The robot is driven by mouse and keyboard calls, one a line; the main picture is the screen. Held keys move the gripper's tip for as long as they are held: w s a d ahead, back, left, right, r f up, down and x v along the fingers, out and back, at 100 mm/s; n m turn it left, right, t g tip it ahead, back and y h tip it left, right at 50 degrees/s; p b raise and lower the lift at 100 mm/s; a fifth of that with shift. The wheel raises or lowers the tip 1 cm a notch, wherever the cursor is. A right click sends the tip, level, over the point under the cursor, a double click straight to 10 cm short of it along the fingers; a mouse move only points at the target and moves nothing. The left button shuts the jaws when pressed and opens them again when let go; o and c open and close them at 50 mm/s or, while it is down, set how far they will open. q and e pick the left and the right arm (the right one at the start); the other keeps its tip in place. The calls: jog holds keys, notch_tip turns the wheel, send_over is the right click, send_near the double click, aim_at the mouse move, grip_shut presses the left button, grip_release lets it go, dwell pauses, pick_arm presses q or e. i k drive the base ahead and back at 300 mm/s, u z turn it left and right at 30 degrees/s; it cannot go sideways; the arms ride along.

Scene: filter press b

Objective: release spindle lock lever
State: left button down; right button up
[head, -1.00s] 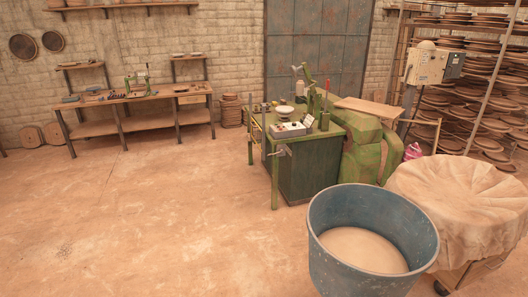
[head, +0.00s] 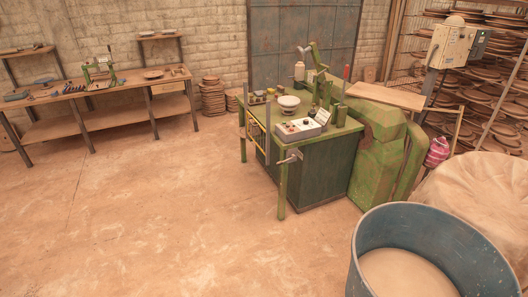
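A green machine bench (head: 325,165) stands right of centre, with a worn green machine body (head: 385,150) joined to its right side. A grey handle (head: 289,157) sticks out from the bench's front left corner. A green upright arm with a grey end (head: 313,55) rises at the back of the bench top. I cannot tell which of these is the spindle lock lever. Neither of my grippers is in view.
A blue tub (head: 400,215) with pale contents stands at the lower right, beside a cloth-covered heap (head: 475,190). A wooden workbench (head: 85,95) stands along the left wall. Racks of discs (head: 485,95) are at the right. The floor (head: 180,210) at left and centre is clear.

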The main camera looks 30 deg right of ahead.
aim_at(294, 157)
jog(key=i, duration=1.05)
jog(key=z, duration=1.35)
jog(key=i, duration=1.8)
jog(key=z, duration=0.6)
